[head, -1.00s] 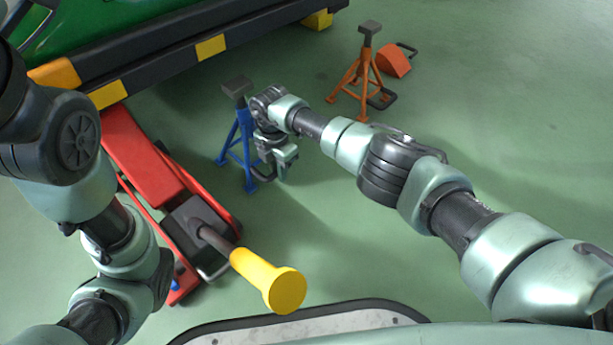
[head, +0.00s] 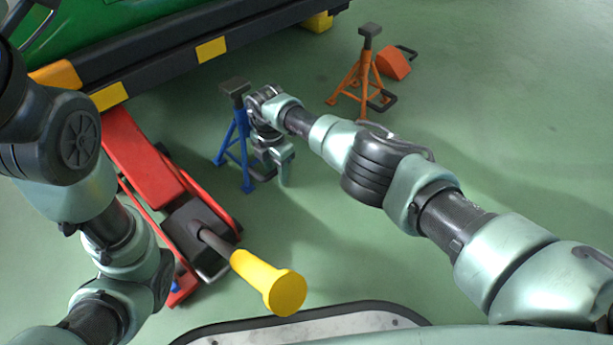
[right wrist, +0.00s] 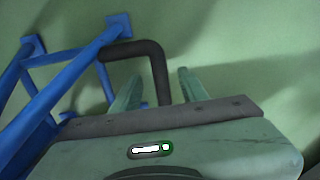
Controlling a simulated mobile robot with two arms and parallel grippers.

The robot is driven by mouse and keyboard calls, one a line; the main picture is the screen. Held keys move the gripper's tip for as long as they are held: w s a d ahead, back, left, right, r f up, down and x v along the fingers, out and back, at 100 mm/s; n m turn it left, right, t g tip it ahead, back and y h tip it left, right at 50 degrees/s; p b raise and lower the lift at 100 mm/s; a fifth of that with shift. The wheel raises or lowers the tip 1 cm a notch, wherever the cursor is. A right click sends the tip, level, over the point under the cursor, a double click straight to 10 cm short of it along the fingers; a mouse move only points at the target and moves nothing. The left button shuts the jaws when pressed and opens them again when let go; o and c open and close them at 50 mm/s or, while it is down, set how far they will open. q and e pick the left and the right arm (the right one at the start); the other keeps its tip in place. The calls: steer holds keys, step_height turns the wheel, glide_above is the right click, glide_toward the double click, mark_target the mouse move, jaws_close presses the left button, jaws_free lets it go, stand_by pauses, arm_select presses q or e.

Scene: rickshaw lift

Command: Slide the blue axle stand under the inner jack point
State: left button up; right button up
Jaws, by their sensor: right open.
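The blue axle stand (head: 236,135) stands upright on the floor, its grey top pad near the black sill of the green vehicle. My right gripper (head: 275,170) is low at the stand's right side, partly covering it. In the right wrist view my right gripper (right wrist: 160,76) is open, with the stand's black loop handle (right wrist: 132,48) reaching down between its fingers. The fingers do not look closed on it. Blue legs (right wrist: 60,80) fill the left of that view. The inner jack point cannot be made out for certain. My left gripper is out of view.
A red floor jack (head: 150,170) with a yellow-ended handle (head: 270,282) lies left of the stand. The sill (head: 165,70) carries yellow blocks (head: 212,48). An orange stand (head: 364,75) and orange wedge (head: 394,62) are at the back right. Floor at the right is clear.

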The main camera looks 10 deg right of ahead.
step_height(320, 180, up, 9)
steer(key=p, duration=0.8)
steer(key=shift+f, duration=0.2)
steer(key=shift+s+f, duration=0.1)
stand_by(0.7)
